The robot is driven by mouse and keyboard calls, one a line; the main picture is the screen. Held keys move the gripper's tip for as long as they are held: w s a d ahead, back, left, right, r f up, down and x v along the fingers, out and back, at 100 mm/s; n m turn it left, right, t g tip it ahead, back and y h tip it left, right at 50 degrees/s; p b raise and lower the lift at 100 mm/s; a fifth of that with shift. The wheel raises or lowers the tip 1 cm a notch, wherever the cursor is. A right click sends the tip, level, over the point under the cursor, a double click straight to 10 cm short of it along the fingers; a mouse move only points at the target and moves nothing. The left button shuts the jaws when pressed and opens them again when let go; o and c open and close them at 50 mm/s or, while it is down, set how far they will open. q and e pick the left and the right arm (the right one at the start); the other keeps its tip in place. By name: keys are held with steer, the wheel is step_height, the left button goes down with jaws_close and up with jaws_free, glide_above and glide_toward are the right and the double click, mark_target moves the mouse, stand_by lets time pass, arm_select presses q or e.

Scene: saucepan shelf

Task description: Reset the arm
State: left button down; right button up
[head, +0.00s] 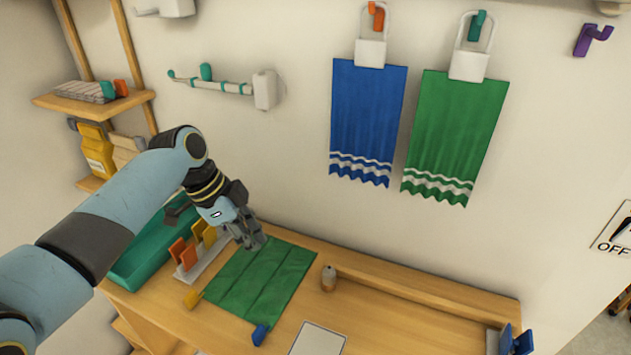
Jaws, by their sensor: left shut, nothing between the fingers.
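My left arm reaches in from the left in the head view. My left gripper (254,242) is shut and empty. It points down above the back left edge of a folded green cloth (262,285) on the wooden table. I cannot tell whether the fingertips touch the cloth. My right gripper is not in view.
A teal tray (148,255) and a rack with orange and yellow pieces (188,268) stand left of the cloth. Blue (367,115) and green (452,130) towels hang on the wall.

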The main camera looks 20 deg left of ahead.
arm_select(q)
steer(key=s+n+y, duration=0.2)
steer(key=s+n, duration=0.3)
steer(key=s, duration=0.7)
steer(key=s+a+r+n+t+y, duration=0.25)
steer(key=s+r+n, duration=0.65)
steer(key=s, duration=0.5)
step_height(320, 180, down, 36)
steer(key=s+a+r+m+g+b, duration=0.1)
steer(key=a+g+b, duration=0.15)
steer(key=b, duration=0.85)
steer(key=s+f+b, duration=0.3)
steer(key=s+f, duration=0.3)
steer(key=f, duration=0.3)
steer(key=s+f+b, duration=0.4)
steer(key=s+f, duration=0.3)
steer(key=f, duration=0.3)
steer(key=s+a+f+b, duration=0.1)
steer(key=s+f+b, duration=0.3)
steer(key=f, duration=0.6)
steer(key=s, duration=0.2)
steer(key=shift+s+f+g, duration=0.2)
steer(key=shift+s+g, duration=0.1)
steer(key=shift+g, duration=0.1)
